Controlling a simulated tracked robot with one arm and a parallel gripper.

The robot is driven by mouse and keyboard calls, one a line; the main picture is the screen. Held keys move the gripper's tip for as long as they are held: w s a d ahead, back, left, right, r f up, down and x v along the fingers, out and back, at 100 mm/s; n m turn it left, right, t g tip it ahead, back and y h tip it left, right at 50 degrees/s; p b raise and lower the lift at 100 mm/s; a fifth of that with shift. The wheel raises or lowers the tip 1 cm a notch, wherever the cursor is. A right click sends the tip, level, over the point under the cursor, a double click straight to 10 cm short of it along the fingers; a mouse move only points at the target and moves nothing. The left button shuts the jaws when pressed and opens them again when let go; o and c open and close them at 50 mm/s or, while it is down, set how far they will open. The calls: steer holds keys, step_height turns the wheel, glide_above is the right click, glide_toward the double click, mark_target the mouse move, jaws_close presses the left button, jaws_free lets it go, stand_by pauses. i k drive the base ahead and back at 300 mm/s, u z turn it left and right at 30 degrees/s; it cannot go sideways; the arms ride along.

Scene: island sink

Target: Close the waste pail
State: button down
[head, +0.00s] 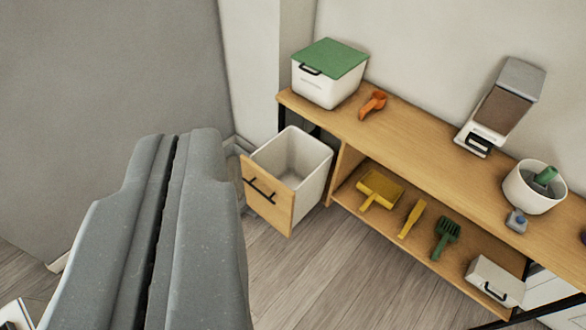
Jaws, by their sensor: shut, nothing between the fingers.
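The waste pail (314,163) is a white open-topped bin with a wooden front panel (268,199) and a dark bar handle (260,188). It stands pulled out from under the left end of the wooden bench, and its inside looks empty. My gripper (188,140) fills the lower left of the view, large and grey. Its two fingers are shut together with a thin dark seam between them, holding nothing. The fingertips are left of the pail in the picture and appear apart from it.
The bench (410,128) carries a white box with a green lid (333,59), an orange scoop (373,103), a dispenser (503,107) and a white pot (533,188). Its lower shelf holds a yellow dustpan (380,188), a green brush (446,236) and a white box (494,282). Floor (330,270) before the pail is clear.

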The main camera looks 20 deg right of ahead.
mark_target(284, 178)
steer(key=z, duration=0.4)
steer(key=i, duration=0.85)
steer(key=z, duration=0.6)
